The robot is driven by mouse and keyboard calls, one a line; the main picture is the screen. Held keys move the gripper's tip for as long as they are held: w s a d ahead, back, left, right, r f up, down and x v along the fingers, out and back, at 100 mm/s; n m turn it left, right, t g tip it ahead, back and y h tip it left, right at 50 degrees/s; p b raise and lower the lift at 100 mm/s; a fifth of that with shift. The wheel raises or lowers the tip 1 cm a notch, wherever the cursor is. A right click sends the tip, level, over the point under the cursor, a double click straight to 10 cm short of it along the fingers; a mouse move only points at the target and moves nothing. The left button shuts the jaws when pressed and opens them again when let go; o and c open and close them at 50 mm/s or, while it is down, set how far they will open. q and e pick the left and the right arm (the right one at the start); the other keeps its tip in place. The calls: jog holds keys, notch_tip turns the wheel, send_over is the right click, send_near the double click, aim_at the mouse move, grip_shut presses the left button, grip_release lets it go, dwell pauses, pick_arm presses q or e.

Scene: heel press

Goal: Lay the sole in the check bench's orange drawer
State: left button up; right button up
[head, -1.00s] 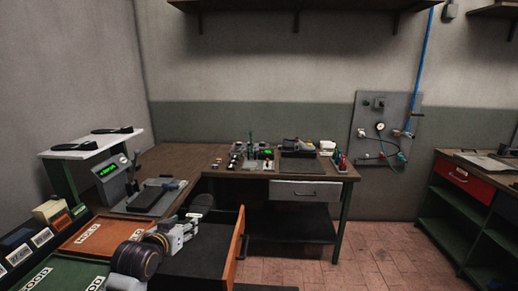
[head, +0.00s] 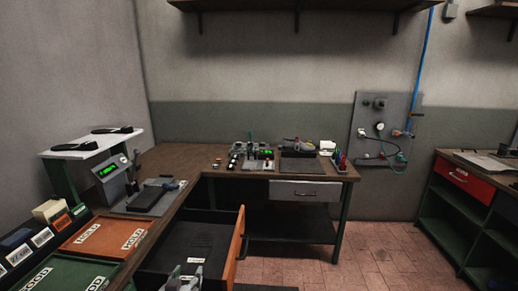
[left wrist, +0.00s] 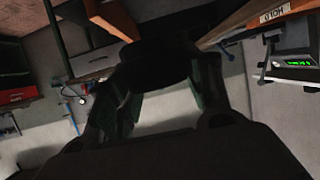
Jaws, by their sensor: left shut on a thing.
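The orange-fronted drawer (head: 239,249) stands pulled open below the bench, its inside dark. My left gripper (head: 184,279) is at the bottom edge of the head view, low over the near part of the drawer. In the left wrist view its fingers (left wrist: 160,88) are shut on a dark thing (left wrist: 160,62), which looks like the sole. In the head view a dark shape shows just beyond the gripper and blends with the drawer floor, so its outline and contact are hard to tell. My right gripper is not in view.
An orange tray (head: 98,238) marked HOLD and a green tray (head: 55,275) lie left of the drawer. A press-like device (head: 155,197) and a display box (head: 110,175) stand behind. Dark soles rest on a white stand (head: 75,152). Floor right of the drawer is clear.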

pick_arm(q)
jog(key=s+f, duration=0.4)
jog(key=f, duration=0.1)
jog(key=shift+d+f, duration=0.15)
jog(key=shift+d, duration=0.05)
dwell(1.5)
jog(key=d+r+m+g+h, duration=0.1)
jog(key=d+r+m+h, duration=0.3)
jog(key=d+r, duration=0.3)
jog(key=s+d+r+m+g+h, duration=0.1)
jog(key=d+r+m+g+h, duration=0.1)
jog(key=d+r, duration=0.6)
jog(key=shift+r+m+h, duration=0.9)
jog(key=shift+r+h, duration=0.4)
jog(key=shift+r, duration=2.05)
